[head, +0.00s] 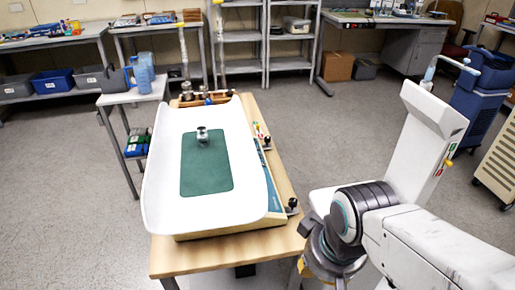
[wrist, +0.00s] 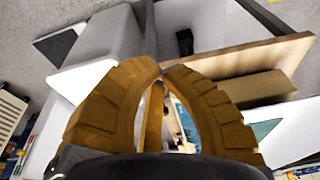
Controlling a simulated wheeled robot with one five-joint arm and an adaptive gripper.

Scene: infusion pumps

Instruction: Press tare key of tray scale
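A blue-teal strip (head: 270,188) runs along the base's right side; I cannot make out a tare key there. My gripper is mostly hidden behind my arm at lower right in the head view. In the wrist view my gripper (wrist: 163,68) has its yellow-brown fingertips together, with nothing visible held at the tips. A white surface (wrist: 300,130) with a green patch shows at right, apart from the fingers.
The scale stands on a wooden table (head: 215,262). A small side table (head: 140,93) with blue bottles stands at back left. Shelves (head: 240,68) line the back.

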